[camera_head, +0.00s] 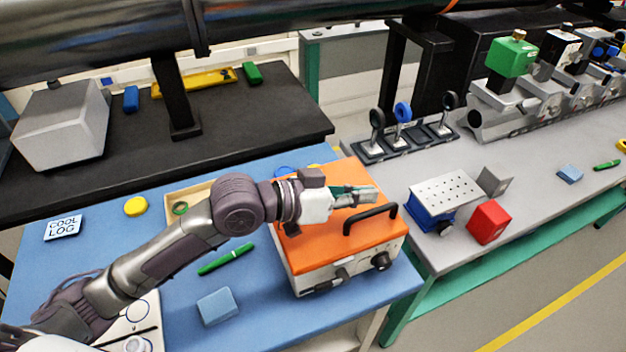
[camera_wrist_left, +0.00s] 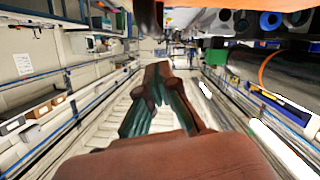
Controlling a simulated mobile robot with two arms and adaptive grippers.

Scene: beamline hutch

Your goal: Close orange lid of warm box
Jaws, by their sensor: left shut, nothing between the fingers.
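The warm box is a pale box (camera_head: 317,278) with dark latches and a knob on its front, standing on the blue table. Its orange lid (camera_head: 310,249) lies down over the top, with a black handle (camera_head: 385,210) near its front right; I see no clear gap along the front edge. My left gripper (camera_head: 372,194) is shut and empty, just above the lid and behind the handle. Whether it touches the lid I cannot tell. Its arm hides part of the lid's left side. The closed fingers (camera_wrist_left: 160,72) also show in the left wrist view. My right gripper is not in view.
A green pen (camera_head: 226,259) and a blue block (camera_head: 217,306) lie left of the box. A wooden tray (camera_head: 173,197) is behind my arm. On the grey bench to the right stand a perforated plate (camera_head: 446,193) and a red block (camera_head: 489,222).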

